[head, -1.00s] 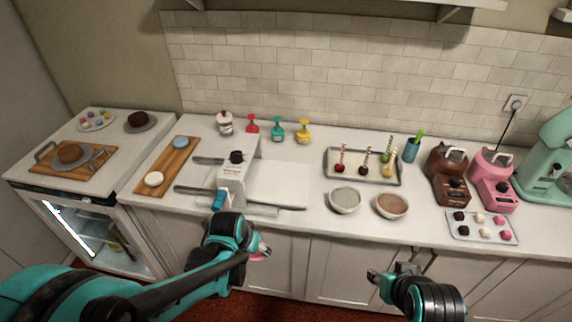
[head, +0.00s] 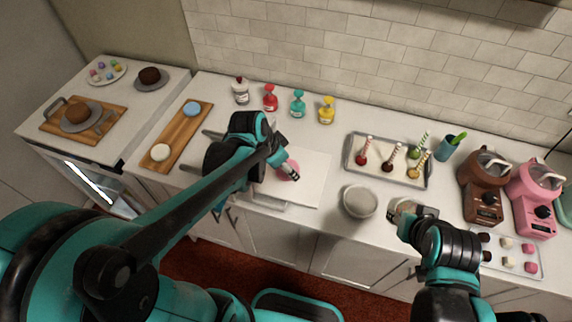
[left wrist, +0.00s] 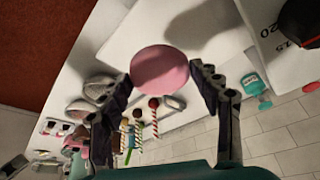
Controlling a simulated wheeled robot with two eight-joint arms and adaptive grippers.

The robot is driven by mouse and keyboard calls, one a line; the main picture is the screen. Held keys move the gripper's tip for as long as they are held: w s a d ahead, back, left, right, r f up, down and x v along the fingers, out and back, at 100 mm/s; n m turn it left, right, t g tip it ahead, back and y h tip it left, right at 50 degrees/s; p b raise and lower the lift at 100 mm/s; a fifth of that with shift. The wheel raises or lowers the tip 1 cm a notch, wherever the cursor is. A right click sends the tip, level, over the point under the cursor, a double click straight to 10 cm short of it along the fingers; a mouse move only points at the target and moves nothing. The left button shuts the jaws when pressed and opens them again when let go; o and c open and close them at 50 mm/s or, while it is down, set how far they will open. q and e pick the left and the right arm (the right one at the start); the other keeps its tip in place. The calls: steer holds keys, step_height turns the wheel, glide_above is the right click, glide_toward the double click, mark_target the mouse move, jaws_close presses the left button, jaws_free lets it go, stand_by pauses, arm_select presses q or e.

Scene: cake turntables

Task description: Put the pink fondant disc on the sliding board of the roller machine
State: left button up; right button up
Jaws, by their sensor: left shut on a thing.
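The pink fondant disc (head: 288,170) is held by my left gripper (head: 291,169) over the white sliding board (head: 313,187) of the roller machine. In the left wrist view, the disc (left wrist: 160,70) sits between the two fingers of the left gripper (left wrist: 162,84), which is shut on it. I cannot tell exactly how far the disc is above the board. The roller machine's body is mostly hidden behind my left arm. My right gripper (head: 402,222) is over the front counter edge by the brown bowl; its opening is unclear.
A wooden board (head: 178,137) with a white and a blue disc lies left of the machine. A grey bowl (head: 360,201) stands right of the sliding board. A cake-pop tray (head: 352,168) and colored bottles (head: 298,103) stand behind. Brown and pink machines (head: 484,188) are at right.

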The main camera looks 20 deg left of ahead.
arm_select(q)
steer(key=w+f, duration=0.1)
steer(key=w, duration=0.1)
steer(key=w+a+f, duration=0.1)
steer(key=w, duration=0.1)
steer(key=w+f+b, duration=0.1)
steer(key=f, duration=0.1)
steer(key=shift+w+a, duration=0.3)
steer(key=shift+w, duration=0.1)
step_height(320, 180, down, 3)
steer(key=shift+f+b, duration=0.1)
steer(key=shift+b, duration=0.6)
steer(key=shift+f, duration=0.25)
steer(key=shift+s, duration=0.1)
steer(key=shift+f, duration=0.15)
steer(key=o, duration=1.2)
steer(key=shift+o, duration=0.2)
